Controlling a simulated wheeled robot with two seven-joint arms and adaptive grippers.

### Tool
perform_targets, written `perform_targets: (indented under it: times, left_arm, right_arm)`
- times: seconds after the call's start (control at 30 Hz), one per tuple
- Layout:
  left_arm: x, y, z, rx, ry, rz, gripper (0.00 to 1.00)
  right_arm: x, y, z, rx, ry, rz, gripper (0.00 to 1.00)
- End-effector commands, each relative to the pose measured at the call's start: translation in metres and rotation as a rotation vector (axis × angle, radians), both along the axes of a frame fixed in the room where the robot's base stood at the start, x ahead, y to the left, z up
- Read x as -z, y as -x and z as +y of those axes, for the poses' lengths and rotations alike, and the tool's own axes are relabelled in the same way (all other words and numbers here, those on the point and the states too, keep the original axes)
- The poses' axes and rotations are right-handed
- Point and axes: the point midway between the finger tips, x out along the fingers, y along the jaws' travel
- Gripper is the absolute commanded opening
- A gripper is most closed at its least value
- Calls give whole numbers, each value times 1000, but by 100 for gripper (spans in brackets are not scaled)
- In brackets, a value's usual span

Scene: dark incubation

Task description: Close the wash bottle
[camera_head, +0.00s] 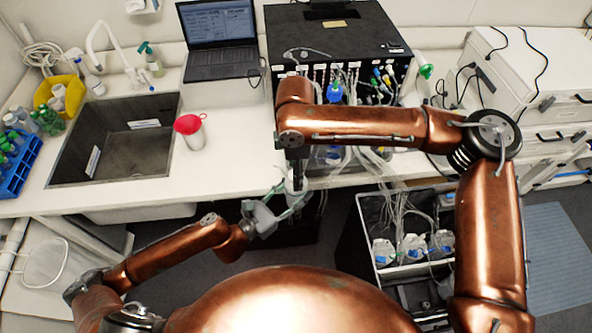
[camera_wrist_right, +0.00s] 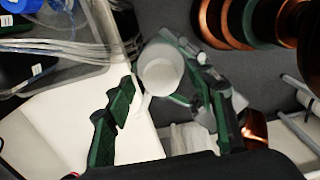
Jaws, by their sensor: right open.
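The wash bottle (camera_head: 297,186) shows as a small white shape in front of the counter edge, partly hidden by my grippers. In the right wrist view it shows as a round white form (camera_wrist_right: 161,70) with a thin pale piece below it. I cannot tell whether its cap is on. My left gripper (camera_head: 285,198) has its fingers around the white bottle and holds it off the counter. My right gripper (camera_head: 297,172) points down from above at the bottle. Its green fingers are spread wide in the right wrist view (camera_wrist_right: 165,105), with the round white form between and beyond them.
A red funnel-like top (camera_head: 188,124) on a pale container stands on the counter (camera_head: 235,145), right of the sink (camera_head: 115,150). A black box (camera_head: 330,45) with many tubes stands behind my right arm. A bin with bottles (camera_head: 360,225) stands below the counter. The counter's middle is clear.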

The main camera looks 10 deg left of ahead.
Motion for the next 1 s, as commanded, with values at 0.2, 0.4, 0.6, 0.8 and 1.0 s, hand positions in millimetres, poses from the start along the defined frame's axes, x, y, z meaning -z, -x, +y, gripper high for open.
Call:
perform_targets:
  times: [0.2, 0.4, 0.6, 0.8, 1.0]
  left_arm:
    - [-1, 0, 0, 0, 1, -2, 0]
    - [-1, 0, 0, 0, 1, -2, 0]
    - [-1, 0, 0, 0, 1, -2, 0]
    - [-1, 0, 0, 0, 1, -2, 0]
    - [-1, 0, 0, 0, 1, -2, 0]
  right_arm:
    - [-2, 0, 0, 0, 0, 0, 50]
    - [-26, 0, 1, 1, -1, -2, 50]
    - [-68, 0, 1, 0, -3, -2, 50]
    - [-103, 0, 1, 1, -1, -1, 50]
    - [-118, 0, 1, 0, 0, 0, 50]
